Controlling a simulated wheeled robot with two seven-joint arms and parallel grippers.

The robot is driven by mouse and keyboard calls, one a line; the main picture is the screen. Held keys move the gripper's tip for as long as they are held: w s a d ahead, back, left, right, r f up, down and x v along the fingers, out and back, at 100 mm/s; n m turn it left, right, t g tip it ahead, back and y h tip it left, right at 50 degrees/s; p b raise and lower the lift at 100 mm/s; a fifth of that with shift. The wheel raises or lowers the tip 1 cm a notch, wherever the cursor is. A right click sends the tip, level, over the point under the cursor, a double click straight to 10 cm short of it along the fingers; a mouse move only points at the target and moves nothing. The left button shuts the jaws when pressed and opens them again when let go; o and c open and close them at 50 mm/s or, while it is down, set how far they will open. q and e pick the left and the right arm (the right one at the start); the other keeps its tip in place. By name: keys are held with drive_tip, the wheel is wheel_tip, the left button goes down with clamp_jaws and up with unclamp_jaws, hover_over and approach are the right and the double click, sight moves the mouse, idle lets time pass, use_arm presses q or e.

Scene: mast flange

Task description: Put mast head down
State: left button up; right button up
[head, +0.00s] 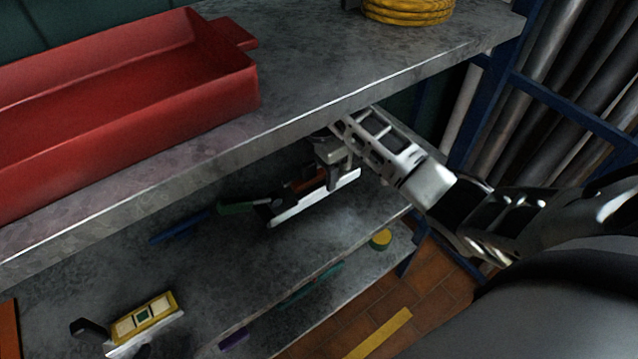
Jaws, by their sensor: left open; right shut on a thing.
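My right gripper (333,167) reaches in from the right, under the upper shelf. It is shut on a piece with a long white bar, an orange-red part and a black end, apparently the mast head (300,203). The piece is over the lower shelf (215,275), its white bar slanting down to the left. I cannot tell whether it touches the shelf. The fingertips partly cover its right part. My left gripper is not in view.
A red tray (225,85) and a yellow coil (408,12) are on the upper shelf (330,62). Its front edge is close to my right gripper. Below are a blue bar (180,228), a green piece (236,208), a yellow block (147,317) and a yellow-topped round thing (381,238).

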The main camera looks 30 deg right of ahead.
wheel_tip(320, 180, down, 5)
drive_tip(key=shift+f, duration=0.1)
drive_tip(key=shift+w+f, duration=0.2)
drive_tip(key=shift+w, duration=0.05)
drive_tip(key=shift+f, duration=0.1)
drive_tip(key=o, duration=1.3)
